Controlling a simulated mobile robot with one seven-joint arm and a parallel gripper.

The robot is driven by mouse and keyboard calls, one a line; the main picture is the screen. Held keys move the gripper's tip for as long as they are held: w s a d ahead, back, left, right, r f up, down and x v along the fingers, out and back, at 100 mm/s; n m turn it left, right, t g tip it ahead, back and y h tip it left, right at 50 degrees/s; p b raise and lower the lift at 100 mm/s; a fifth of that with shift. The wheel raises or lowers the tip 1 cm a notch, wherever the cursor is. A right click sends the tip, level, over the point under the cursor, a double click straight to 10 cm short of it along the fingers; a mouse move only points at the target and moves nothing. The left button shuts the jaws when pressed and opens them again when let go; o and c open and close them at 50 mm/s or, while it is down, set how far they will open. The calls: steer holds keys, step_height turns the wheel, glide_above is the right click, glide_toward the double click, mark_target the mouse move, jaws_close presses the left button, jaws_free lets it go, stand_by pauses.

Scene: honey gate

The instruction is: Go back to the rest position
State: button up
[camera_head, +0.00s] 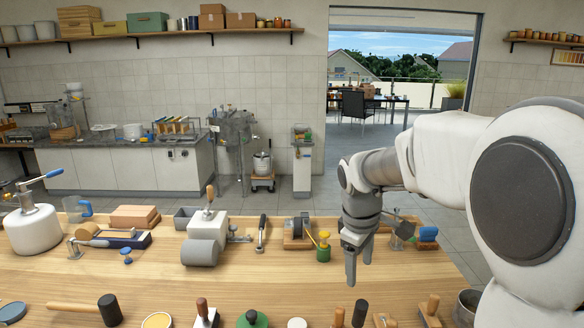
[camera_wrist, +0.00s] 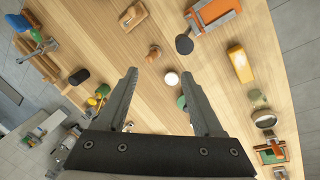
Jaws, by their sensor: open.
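My gripper (camera_head: 358,268) hangs from my arm over the right part of the wooden table (camera_head: 330,272), with its fingers pointing down. In the wrist view my gripper (camera_wrist: 164,98) has its two grey fingers spread apart, with nothing held between them. The table top (camera_wrist: 115,55) shows beyond the fingertips, with a small white round thing (camera_wrist: 172,78) in line with the gap. I cannot tell the exact height of the fingertips above the table.
A grey metal cylinder device (camera_head: 201,252), a green-and-yellow piece (camera_head: 323,248) and a white pot with a blue handle (camera_head: 33,230) stand on the table. A mallet (camera_head: 108,309) and several handled tools line the front edge. Bare wood lies left of my gripper.

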steer(key=s+r+m+t, duration=0.1)
steer(key=s+m, duration=0.4)
steer(key=s, duration=0.7)
steer(key=s+r+m+t+y, duration=0.1)
steer(key=s+r+m, duration=0.3)
steer(key=s, duration=0.7)
steer(key=shift+s+m+t, duration=0.35)
steer(key=shift+m+t, duration=0.05)
steer(key=shift+t, duration=0.3)
steer(key=shift+d, duration=0.1)
steer(key=c, duration=0.3)
